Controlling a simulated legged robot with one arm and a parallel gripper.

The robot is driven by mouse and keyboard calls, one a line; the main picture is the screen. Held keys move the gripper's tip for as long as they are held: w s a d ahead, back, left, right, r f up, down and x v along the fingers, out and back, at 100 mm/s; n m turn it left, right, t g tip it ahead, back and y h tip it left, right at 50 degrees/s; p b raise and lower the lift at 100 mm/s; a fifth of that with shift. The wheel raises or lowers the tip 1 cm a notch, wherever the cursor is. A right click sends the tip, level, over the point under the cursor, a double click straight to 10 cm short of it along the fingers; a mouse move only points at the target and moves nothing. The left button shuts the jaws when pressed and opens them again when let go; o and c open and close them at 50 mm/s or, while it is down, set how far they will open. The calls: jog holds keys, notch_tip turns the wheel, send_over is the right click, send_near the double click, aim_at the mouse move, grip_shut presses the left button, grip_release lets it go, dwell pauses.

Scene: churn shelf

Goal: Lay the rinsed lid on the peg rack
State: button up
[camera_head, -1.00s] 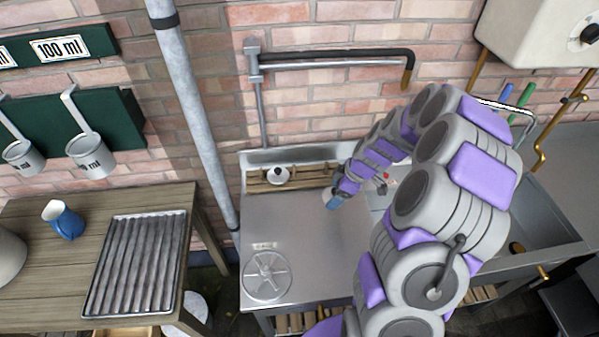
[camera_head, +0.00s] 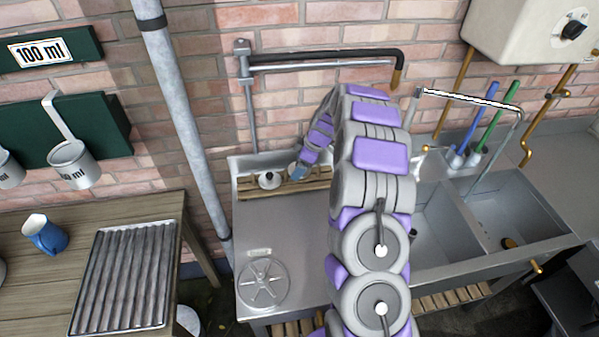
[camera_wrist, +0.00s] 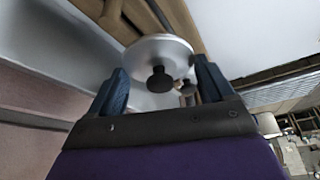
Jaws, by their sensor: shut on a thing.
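The lid (camera_wrist: 158,52), a round silver disc with a black knob, is between the two blue fingers of my gripper (camera_wrist: 162,85) in the wrist view, and the gripper is shut on it. In the head view my gripper (camera_head: 299,171) is over the right part of the wooden peg rack (camera_head: 285,188) against the wall; the held lid is hard to make out there. A wooden bar of the rack (camera_wrist: 190,22) shows behind the lid in the wrist view. I cannot tell whether the lid touches the rack. Another lid with a dark knob (camera_head: 269,180) lies on the rack's left part.
The steel drainboard (camera_head: 290,240) is clear except for a round spoked fitting (camera_head: 263,283). Sink basins (camera_head: 510,215) are at right. A grey pipe (camera_head: 185,120) stands left of the rack, and a wall tap (camera_head: 320,62) spans above it.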

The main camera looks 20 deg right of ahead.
jog(key=f, duration=0.1)
jog(key=d+f+b, duration=0.1)
jog(key=f, duration=0.1)
jog(key=shift+w+d+f, duration=0.15)
jog(key=shift+d+f, duration=0.2)
jog(key=shift+f, duration=0.1)
jog(key=shift+r, duration=0.1)
jog(key=o, duration=0.7)
jog(key=shift+a, duration=0.3)
jog(key=shift+o, duration=1.1)
jog(key=shift+a, duration=0.3)
jog(key=shift+d, duration=0.1)
